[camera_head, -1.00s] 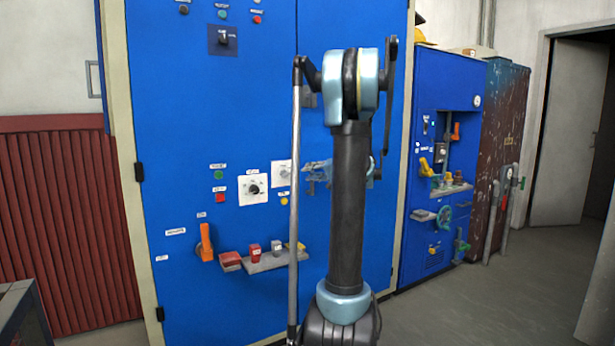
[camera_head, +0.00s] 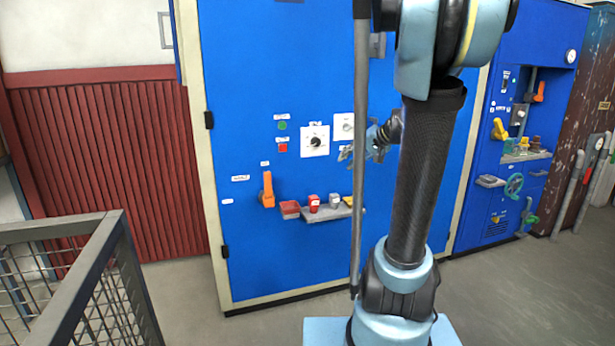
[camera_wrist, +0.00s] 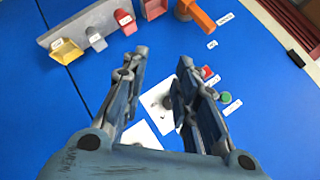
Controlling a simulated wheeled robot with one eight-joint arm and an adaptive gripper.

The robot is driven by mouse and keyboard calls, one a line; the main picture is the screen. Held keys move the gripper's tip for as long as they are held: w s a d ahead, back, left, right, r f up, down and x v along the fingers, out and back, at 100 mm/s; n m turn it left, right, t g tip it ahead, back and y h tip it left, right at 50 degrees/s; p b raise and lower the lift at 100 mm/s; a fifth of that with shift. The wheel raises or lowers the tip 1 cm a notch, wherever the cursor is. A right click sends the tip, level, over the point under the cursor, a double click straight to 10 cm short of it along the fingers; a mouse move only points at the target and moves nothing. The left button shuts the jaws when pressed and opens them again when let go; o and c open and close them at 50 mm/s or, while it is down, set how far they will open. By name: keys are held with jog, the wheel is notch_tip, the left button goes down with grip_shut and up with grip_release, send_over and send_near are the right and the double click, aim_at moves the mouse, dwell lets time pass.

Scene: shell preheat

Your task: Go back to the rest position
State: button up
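My gripper (camera_wrist: 160,85) is open and empty in the wrist view, its two fingers apart in front of the blue cabinet's face. In the head view my gripper (camera_head: 362,150) shows small and partly hidden behind my arm, near the white dial plates. A white plate with a black dial (camera_head: 315,142) is on the blue cabinet (camera_head: 260,70), just left of my gripper. The same plate (camera_wrist: 157,103) lies behind the fingers in the wrist view. I cannot tell the exact gap to the panel.
An orange handle (camera_head: 268,190) and a shelf with small red, grey and yellow parts (camera_head: 325,214) stick out of the cabinet. A metal mesh railing (camera_head: 85,255) stands at the left front. A second blue machine (camera_head: 520,120) stands right. Grey floor lies open before the cabinet.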

jog(key=s+d+f+g+h, duration=0.1)
jog(key=s+f+h, duration=0.1)
jog(key=s+f, duration=0.4)
jog(key=s+d+f+n+g+h, duration=0.1)
jog(key=s+f, duration=0.5)
jog(key=s, duration=0.8)
jog(key=s+d+f+n+g+h, duration=0.1)
jog(key=s+f+h, duration=0.3)
jog(key=s, duration=0.5)
jog(key=shift+s+d+f+g+h, duration=0.3)
jog(key=shift+s+d+f+g, duration=0.15)
jog(key=shift+f+g, duration=0.4)
